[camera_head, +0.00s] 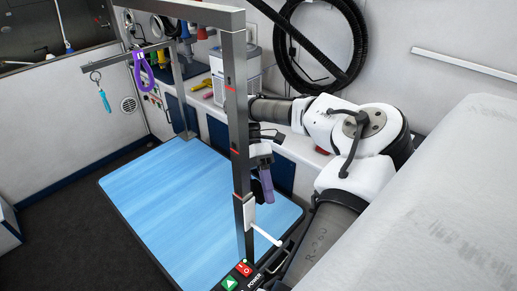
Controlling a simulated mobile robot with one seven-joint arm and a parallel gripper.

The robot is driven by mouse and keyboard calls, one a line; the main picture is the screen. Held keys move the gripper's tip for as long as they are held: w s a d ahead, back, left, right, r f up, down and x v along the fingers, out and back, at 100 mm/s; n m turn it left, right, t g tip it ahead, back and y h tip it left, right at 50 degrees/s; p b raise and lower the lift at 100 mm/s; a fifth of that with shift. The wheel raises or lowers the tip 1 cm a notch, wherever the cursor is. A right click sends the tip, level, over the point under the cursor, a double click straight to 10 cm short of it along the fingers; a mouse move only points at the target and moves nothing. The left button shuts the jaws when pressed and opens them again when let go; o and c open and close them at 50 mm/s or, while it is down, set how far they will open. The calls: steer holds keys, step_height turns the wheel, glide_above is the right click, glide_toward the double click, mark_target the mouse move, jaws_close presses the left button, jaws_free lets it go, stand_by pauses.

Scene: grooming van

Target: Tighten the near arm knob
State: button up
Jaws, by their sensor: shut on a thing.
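The near grooming arm is an upright grey post (239,130) with red marks, at the near side of the blue grooming table (185,190). A pale clamp block (250,215) sits low on the post, with a thin white lever (266,236) sticking out to the lower right. I cannot tell for sure which part is the knob. My gripper (265,190) points down just right of the post, above the clamp block and apart from the lever. It is shut on a purple-grey thing (266,178). The post hides part of the gripper.
A far post and crossbar carry a purple loop (144,72) and a blue hanging tool (104,101). A red and green power switch (238,276) is at the table's near corner. Blue cabinets and a coiled black hose (283,50) stand behind. The tabletop is clear.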

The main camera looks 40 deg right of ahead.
stand_by(0.5)
steer(key=o, duration=1)
steer(key=shift+w+r, duration=0.1)
steer(key=shift+r, duration=0.05)
